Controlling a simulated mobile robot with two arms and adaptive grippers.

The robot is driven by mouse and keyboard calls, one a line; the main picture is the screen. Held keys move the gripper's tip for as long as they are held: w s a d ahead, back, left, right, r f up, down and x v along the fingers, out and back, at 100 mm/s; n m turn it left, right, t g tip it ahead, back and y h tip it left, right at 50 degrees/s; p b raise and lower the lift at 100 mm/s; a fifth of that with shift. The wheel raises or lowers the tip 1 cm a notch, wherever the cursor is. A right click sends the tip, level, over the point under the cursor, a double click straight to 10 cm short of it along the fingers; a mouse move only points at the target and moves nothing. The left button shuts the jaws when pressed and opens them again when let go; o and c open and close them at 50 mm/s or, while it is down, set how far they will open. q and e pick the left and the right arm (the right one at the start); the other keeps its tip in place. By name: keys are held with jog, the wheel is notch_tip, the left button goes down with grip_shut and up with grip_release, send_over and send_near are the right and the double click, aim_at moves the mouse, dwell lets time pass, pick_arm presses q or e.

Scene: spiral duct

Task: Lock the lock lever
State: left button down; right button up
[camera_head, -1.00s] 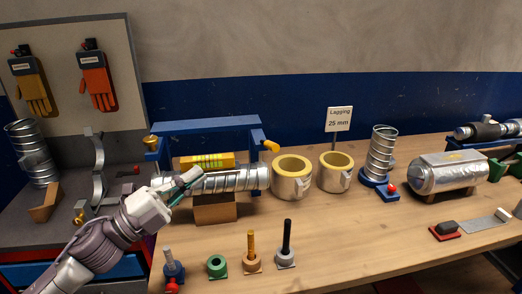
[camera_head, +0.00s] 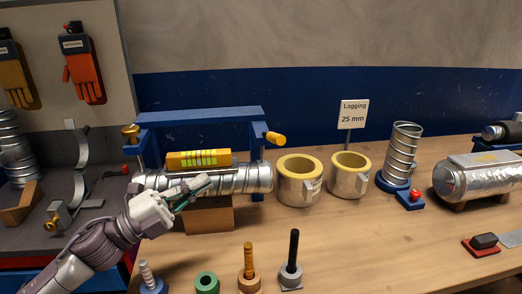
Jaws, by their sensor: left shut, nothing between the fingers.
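A blue frame (camera_head: 200,116) stands over a horizontal silver spiral duct (camera_head: 245,178) on the wooden bench. A yellow-orange handle (camera_head: 275,139) sticks out at the frame's right upright; it looks like the lock lever. A brass knob (camera_head: 131,131) sits at the frame's left upright. A yellow level-like box (camera_head: 199,159) lies on top of the duct. My left gripper (camera_head: 207,182) is shut and empty in front of the duct, below the yellow box and left of the handle. Whether it touches the duct cannot be told. My right gripper is not in view.
A brown block (camera_head: 209,218) supports the duct. Two yellow-lined cups (camera_head: 298,181) stand right of the frame, with an upright spiral duct (camera_head: 402,152) beyond. Several pegs, including a black one (camera_head: 293,254), stand at the front. The bench's front right is mostly clear.

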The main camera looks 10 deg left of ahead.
aim_at(271, 141)
pick_arm(q)
jog(key=shift+d+r, duration=0.1)
jog(key=shift+r, duration=0.05)
jog(key=p+x, duration=0.6)
jog(key=x, duration=0.6)
jog(key=shift+w+d+r, duration=0.15)
jog(key=shift+w+d, duration=0.45)
jog(key=shift+d, duration=0.1)
jog(key=shift+d, duration=0.15)
